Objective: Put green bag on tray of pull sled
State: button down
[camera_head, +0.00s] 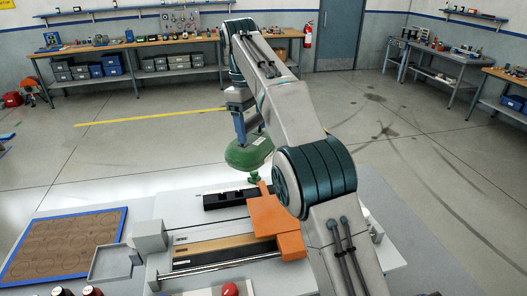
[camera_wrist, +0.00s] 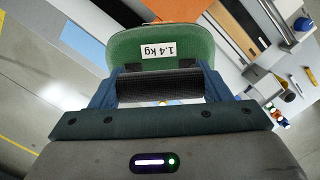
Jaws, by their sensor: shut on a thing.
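The green bag (camera_head: 248,153), a rounded green body with a white label, hangs below my gripper (camera_head: 241,122) in the head view. In the wrist view the bag (camera_wrist: 125,45) is beyond the fingers and its label reads "1.4 kg". My gripper (camera_wrist: 160,82) is shut on it, its blue fingers at both sides; the exact grip is partly hidden. Below the bag in the head view is a bench rig with a black block (camera_head: 230,199), an orange part (camera_head: 272,217) and a metal rod (camera_head: 220,263). I cannot tell for sure which part is the sled's tray.
A brown board with a blue rim (camera_head: 62,245) lies at the left of the grey table. A grey block (camera_head: 150,237) stands at the rig's left end. A red knob (camera_head: 229,289) is at the front edge. Workbenches (camera_head: 130,48) line the far wall.

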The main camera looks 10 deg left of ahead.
aim_at(262, 146)
jog(key=shift+s+d+f, duration=0.45)
jog(key=shift+s+d, duration=0.15)
jog(key=shift+d, duration=0.15)
jog(key=shift+s+d+f, duration=0.4)
jog(key=shift+s+d, duration=0.2)
jog(key=shift+d, duration=0.15)
jog(key=s+d+f+b, duration=0.4)
jog(key=d+f+b, duration=0.1)
jog(key=f, duration=0.4)
jog(key=shift+s+d+b, duration=0.25)
jog(key=shift+d+b, duration=0.05)
jog(key=shift+d, duration=0.25)
jog(key=shift+r, duration=0.1)
jog(key=shift+c, duration=0.8)
grip_release()
jog(key=shift+s+f, duration=0.1)
jog(key=shift+f, duration=0.1)
jog(key=shift+r, duration=0.1)
